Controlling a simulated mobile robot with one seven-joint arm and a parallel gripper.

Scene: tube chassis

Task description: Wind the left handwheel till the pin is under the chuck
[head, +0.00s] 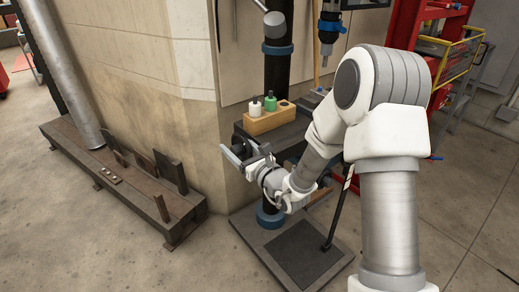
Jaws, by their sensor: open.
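My gripper (246,154) is open at the left side of the drill press table (287,138). A dark rounded part (239,150), probably the left handwheel or its handle, shows at the fingers. I cannot tell whether the fingers touch it or are around it. The chuck (327,48) hangs on the dark and blue drill spindle at the top, right of the column (278,70). I cannot make out the pin; my arm covers much of the table's right side.
A wooden block (270,121) with a white bottle (255,106) and a green bottle (270,103) sits on the table. A concrete wall corner (205,110) stands close left of my gripper. A rusty steel base (130,180) lies further left. Open floor lies in front.

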